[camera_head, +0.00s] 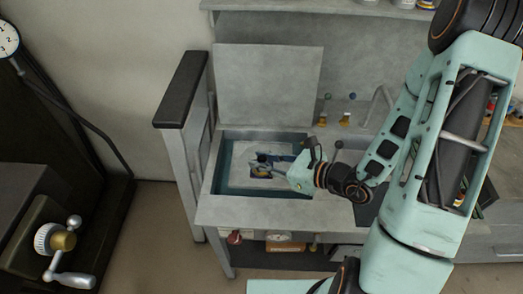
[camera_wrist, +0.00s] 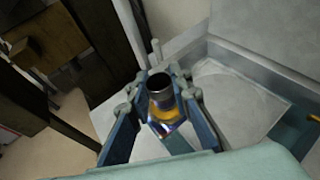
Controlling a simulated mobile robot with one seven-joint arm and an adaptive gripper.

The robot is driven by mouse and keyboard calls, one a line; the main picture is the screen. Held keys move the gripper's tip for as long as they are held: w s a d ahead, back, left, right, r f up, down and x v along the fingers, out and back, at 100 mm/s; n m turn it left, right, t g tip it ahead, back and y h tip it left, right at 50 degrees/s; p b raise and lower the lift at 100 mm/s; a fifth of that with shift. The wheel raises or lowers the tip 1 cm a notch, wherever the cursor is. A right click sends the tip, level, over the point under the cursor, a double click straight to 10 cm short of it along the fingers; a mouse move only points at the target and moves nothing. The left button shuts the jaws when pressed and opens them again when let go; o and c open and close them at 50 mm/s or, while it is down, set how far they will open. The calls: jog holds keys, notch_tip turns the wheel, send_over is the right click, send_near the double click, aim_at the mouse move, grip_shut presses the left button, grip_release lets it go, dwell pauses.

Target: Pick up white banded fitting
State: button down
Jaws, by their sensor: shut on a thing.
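In the wrist view, a short round fitting (camera_wrist: 160,90) with a dark open top, a pale, shiny body and a yellow band stands between the fingers of my gripper (camera_wrist: 158,84). The fingers are shut on it from both sides. In the head view, my gripper (camera_head: 270,162) is over the recessed basin (camera_head: 222,180) of the grey bench. The fitting is too small there to make out clearly, and I cannot tell its height above the basin floor.
A raised grey lid panel (camera_head: 268,85) stands behind the basin. A grey side post with a black top (camera_head: 182,90) rises at its left. Small bottles (camera_head: 346,119) and a curved tap stand behind on the right. A dark machine with a crank (camera_head: 70,245) is at the far left.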

jog(key=shift+s+r+p, duration=0.25)
jog(key=shift+r+p, duration=0.1)
jog(key=shift+p, duration=0.6)
jog(key=s+p, duration=0.1)
jog(key=p, duration=0.2)
